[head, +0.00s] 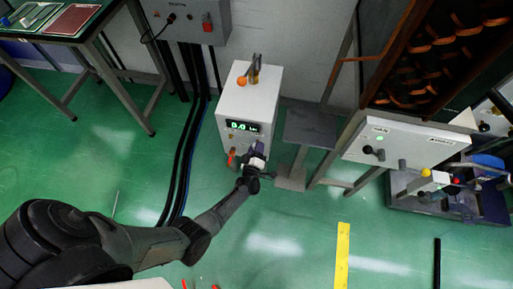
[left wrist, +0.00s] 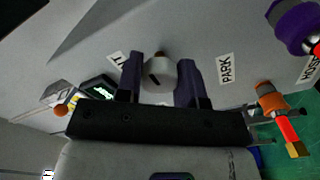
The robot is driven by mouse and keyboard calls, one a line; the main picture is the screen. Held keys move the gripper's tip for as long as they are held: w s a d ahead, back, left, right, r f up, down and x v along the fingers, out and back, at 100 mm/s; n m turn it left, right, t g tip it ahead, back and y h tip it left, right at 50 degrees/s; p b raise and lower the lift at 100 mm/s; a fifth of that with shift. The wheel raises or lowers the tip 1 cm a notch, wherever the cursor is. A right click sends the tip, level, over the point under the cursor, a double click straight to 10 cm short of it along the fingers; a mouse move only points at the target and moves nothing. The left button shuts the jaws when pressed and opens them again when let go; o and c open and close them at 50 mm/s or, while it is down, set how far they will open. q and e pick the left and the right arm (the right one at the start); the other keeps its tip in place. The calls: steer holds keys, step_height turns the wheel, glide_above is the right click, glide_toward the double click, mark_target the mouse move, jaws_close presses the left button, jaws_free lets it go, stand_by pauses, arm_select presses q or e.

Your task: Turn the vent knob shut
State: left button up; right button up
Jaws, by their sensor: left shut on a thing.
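In the head view my left gripper (head: 257,152) is at the lower front of the white cabinet (head: 249,100) and hides the knob. My right gripper is not in view.
A green-lit display (left wrist: 101,90) is to the left. A grey stand (head: 308,130) is beside the cabinet. The green floor (head: 290,225) in front is mostly clear.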

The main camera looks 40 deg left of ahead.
arm_select(q)
steer(key=o, duration=0.9)
steer(key=p+v, duration=0.4)
steer(key=v, duration=1)
steer(key=shift+w, duration=0.1)
